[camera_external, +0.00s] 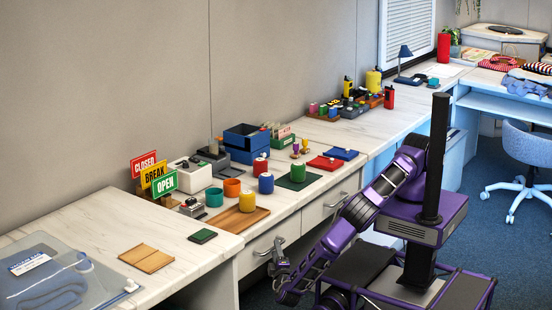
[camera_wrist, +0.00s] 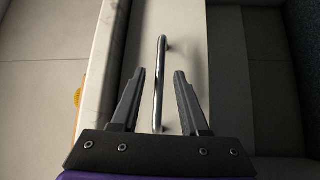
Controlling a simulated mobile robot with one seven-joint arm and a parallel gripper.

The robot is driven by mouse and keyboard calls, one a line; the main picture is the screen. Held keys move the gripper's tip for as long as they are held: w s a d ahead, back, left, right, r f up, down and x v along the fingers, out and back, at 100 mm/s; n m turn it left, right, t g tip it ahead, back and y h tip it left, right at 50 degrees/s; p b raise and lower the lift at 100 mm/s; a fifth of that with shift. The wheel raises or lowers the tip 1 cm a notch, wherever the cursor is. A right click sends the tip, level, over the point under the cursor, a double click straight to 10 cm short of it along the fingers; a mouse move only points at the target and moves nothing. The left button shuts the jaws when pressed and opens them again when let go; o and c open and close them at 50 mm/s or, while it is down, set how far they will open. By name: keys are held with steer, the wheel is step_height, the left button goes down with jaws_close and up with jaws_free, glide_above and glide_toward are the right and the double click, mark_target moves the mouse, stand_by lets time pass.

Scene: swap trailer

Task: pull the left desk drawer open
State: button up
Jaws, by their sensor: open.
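The left desk drawer (camera_external: 247,262) has a pale front below the marble-look desktop and looks shut. Its bar handle (camera_wrist: 161,48) is a slim metal bar. My gripper (camera_external: 279,250) is at this drawer's front, close to the right end of the handle in the outside view. In the wrist view my gripper (camera_wrist: 160,73) is open, with one finger on each side of the bar. Gaps show between the bar and both fingers. The depth of the fingers around the bar is hard to tell.
A second drawer (camera_external: 325,206) with its own handle is to the right. The desktop (camera_external: 230,222) above holds a wooden tray (camera_external: 236,219), colored jars, cups and a sign stand (camera_external: 155,175). A blue chair (camera_external: 524,150) stands far right. Carpet is clear beyond my base.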

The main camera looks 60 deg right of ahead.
steer(key=shift+x, duration=1.4)
jaws_close()
stand_by(0.4)
